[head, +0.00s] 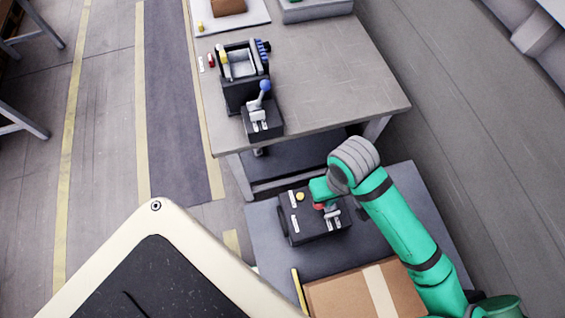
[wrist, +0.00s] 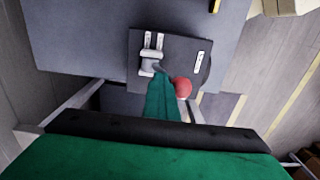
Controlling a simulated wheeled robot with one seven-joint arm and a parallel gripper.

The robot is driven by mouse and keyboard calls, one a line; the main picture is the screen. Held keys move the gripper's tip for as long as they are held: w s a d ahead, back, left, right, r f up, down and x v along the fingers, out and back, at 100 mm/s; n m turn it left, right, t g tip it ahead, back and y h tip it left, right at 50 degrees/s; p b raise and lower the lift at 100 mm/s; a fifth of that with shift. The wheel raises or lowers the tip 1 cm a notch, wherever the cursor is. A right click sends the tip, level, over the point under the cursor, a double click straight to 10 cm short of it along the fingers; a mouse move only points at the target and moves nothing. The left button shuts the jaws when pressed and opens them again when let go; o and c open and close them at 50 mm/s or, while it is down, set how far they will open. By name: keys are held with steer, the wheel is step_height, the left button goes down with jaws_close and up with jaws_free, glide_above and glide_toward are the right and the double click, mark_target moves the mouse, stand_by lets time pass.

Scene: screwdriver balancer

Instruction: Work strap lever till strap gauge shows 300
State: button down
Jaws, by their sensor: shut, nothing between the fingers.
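A black box (head: 303,228) with a red-knobbed lever stands on the low grey surface in the head view. The red knob (head: 319,206) is partly covered by my gripper (head: 322,197). In the wrist view, the box (wrist: 185,50) shows two pale slots and the red knob (wrist: 183,87). My gripper (wrist: 163,78) is shut, with its tip close beside the knob; whether they touch is unclear. A second black box (head: 262,128) on the table has a blue-knobbed lever (head: 264,86). No label or gauge reading is legible, so I cannot tell which lever is the strap's.
The grey table (head: 335,80) holds a black device with a yellow part (head: 240,65) behind the blue lever. A cardboard box (head: 345,296) sits on the low surface (head: 270,255) near my arm. The table's right half is clear.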

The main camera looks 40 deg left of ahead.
steer(key=shift+s+a, duration=0.3)
steer(key=shift+s, duration=0.05)
steer(key=w+d, duration=0.6)
steer(key=w, duration=0.2)
stand_by(0.9)
steer(key=shift+s+a, duration=1)
steer(key=shift+s, duration=0.35)
steer(key=shift+s+a, duration=0.95)
steer(key=shift+s, duration=0.35)
steer(key=shift+s+a, duration=1)
steer(key=shift+s, duration=0.35)
steer(key=w+d, duration=0.6)
steer(key=w, duration=0.2)
steer(key=shift+w+a+r, duration=0.1)
steer(key=shift+r, duration=0.05)
step_height(320, 180, up, 7)
